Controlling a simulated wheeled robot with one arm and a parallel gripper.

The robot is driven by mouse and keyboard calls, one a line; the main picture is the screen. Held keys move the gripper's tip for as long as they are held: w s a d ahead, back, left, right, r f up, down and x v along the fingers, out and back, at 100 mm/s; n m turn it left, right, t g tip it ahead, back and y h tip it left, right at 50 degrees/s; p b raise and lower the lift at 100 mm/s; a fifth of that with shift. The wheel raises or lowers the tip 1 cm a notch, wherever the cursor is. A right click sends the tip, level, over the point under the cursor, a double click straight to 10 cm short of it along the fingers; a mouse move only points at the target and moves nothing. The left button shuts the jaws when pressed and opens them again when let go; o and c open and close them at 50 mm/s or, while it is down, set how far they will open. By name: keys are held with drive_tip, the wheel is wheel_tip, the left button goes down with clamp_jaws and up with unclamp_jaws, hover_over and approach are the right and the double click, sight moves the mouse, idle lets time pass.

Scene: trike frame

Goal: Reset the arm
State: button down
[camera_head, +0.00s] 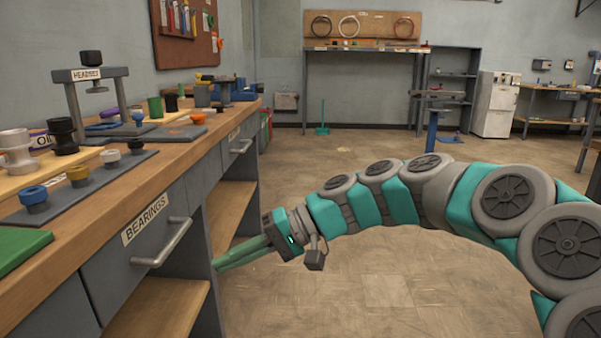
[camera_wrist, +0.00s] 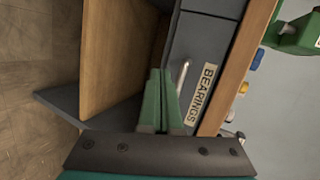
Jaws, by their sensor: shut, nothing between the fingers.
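My arm reaches in from the right in the head view, bent in an arc over the floor. My gripper (camera_head: 240,254) has green fingers that point left at the side of the workbench, below and right of the drawer labelled BEARINGS (camera_head: 147,222). In the wrist view my gripper (camera_wrist: 161,75) shows its two green fingers together, with nothing between them. The BEARINGS drawer (camera_wrist: 215,45) and its metal handle (camera_wrist: 183,75) lie just beyond the fingertips there. I cannot tell whether the fingers touch the bench.
The wooden workbench (camera_head: 120,205) runs along the left, with an open shelf (camera_head: 165,305) under the drawer. Bearings, cups and a HEADSET press (camera_head: 90,75) stand on it. The floor (camera_head: 330,290) around the arm is clear. A work stand (camera_head: 433,130) stands farther back.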

drive_tip(key=s+d+f+m+h+p, duration=0.1)
drive_tip(key=s+d+f+h, duration=0.5)
drive_tip(key=s+d, duration=0.6)
drive_tip(key=s+d+f+m+h+p, duration=0.1)
drive_tip(key=s+d+f+m+h, duration=0.1)
drive_tip(key=s+d+f+h, duration=0.5)
drive_tip(key=s+d+f, duration=0.2)
drive_tip(key=s+d, duration=0.4)
drive_tip(key=d, duration=0.2)
drive_tip(key=shift+d+f+t+p, duration=0.15)
drive_tip(key=shift+d+t+p, duration=0.15)
drive_tip(key=shift+t+p, duration=0.1)
